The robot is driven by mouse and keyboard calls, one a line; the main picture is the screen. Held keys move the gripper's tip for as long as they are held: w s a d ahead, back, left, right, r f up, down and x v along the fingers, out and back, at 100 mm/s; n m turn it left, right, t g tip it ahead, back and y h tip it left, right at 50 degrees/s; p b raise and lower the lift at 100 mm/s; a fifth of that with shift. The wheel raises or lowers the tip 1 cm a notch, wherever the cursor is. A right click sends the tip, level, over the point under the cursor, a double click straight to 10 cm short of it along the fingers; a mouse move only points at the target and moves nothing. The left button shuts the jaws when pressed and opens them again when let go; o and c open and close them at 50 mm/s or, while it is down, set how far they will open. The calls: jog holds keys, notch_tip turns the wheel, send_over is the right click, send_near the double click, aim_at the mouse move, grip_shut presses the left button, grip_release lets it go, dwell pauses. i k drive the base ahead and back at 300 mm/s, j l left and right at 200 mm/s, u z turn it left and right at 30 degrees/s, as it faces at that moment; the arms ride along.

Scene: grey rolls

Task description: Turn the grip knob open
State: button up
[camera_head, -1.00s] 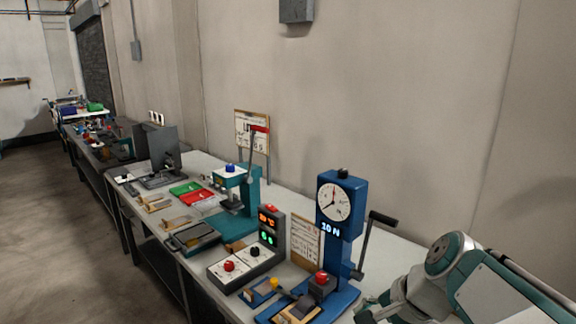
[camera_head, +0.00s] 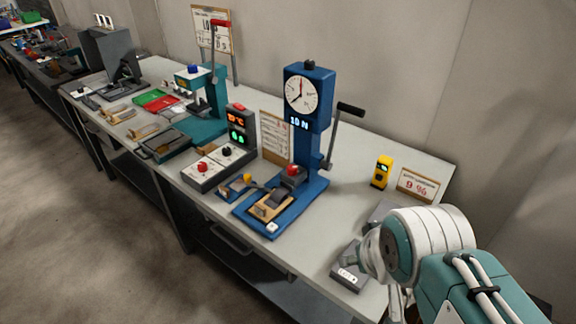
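A blue test stand (camera_head: 308,125) with a round dial and a "10 N" readout stands on the grey workbench (camera_head: 370,140). A red knob (camera_head: 292,170) sits on a dark block at its base, and a yellow knob (camera_head: 247,178) sits low at the left. I cannot tell which one is the grip knob. A black-handled crank lever (camera_head: 345,112) rises at the stand's right side. My arm comes in at the lower right, apart from the stand. My gripper's fingers cannot be made out there, so their opening is unclear.
A control box (camera_head: 215,166) with red and black knobs stands left of the stand, by a display post (camera_head: 240,128). A teal press (camera_head: 205,108) is farther left. A yellow meter (camera_head: 382,171), a "9 %" sign (camera_head: 417,184) and a grey box (camera_head: 348,268) are at right.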

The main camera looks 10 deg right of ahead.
aim_at(292, 169)
jog(key=j, duration=0.35)
jog(key=k+j+u, duration=0.15)
jog(key=j, duration=0.2)
jog(key=i+j+z, duration=0.15)
jog(key=i+j, duration=0.25)
jog(key=i+j+z, duration=0.2)
jog(key=z, duration=0.25)
jog(key=i+j+z, duration=0.3)
jog(key=z, duration=0.15)
